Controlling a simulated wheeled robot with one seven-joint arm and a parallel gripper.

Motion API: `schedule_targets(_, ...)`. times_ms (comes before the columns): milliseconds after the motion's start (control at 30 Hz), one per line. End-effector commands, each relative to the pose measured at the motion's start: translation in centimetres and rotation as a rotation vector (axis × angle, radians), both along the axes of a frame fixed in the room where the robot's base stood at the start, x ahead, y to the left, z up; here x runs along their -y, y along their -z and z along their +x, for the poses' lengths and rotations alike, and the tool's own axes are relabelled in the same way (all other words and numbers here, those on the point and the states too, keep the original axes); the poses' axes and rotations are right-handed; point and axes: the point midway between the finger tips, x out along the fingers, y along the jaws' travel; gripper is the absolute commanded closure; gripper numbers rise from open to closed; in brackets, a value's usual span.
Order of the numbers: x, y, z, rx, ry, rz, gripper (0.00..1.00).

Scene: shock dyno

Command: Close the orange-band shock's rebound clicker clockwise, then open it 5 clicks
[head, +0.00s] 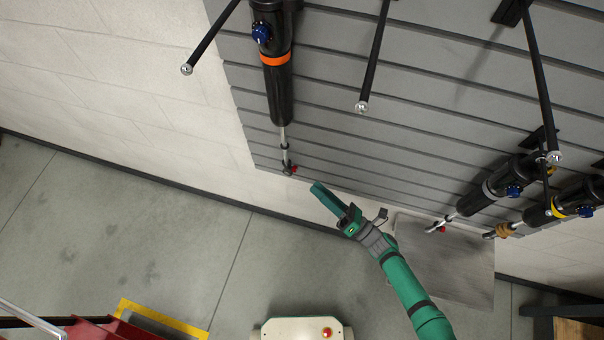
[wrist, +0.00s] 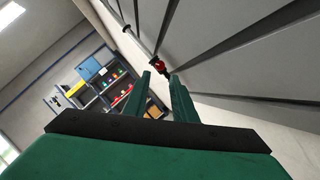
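The orange-band shock (head: 279,95) hangs on the grey slatted wall in the head view, black body with an orange band and a blue knob (head: 261,33). Its silver shaft runs down to a small end fitting with a red clicker (head: 294,170). My green gripper (head: 319,189) is just below and right of that clicker, apart from it. In the wrist view, my gripper's two fingers (wrist: 161,92) stand apart with nothing held between them. A red clicker (wrist: 158,66) on a silver shaft shows beyond the fingertips, roughly in line with the gap.
Two more shocks, one with a grey band (head: 490,190) and one with a yellow band (head: 558,210), hang at the right. Black pegs (head: 374,60) stick out from the wall. A grey metal plate (head: 450,265) lies below. Shelves (wrist: 105,80) stand far back.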

Motion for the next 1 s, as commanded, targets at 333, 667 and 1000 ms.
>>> schedule_targets(333, -4.3, -1.5, 3.7, -0.002, -0.002, 0.000, 0.75)
schedule_targets(667, -5.7, -2.0, 5.0, -0.002, 0.001, 0.000, 0.75)
schedule_targets(1000, -5.6, -2.0, 5.0, -0.003, 0.002, -0.001, 1.00)
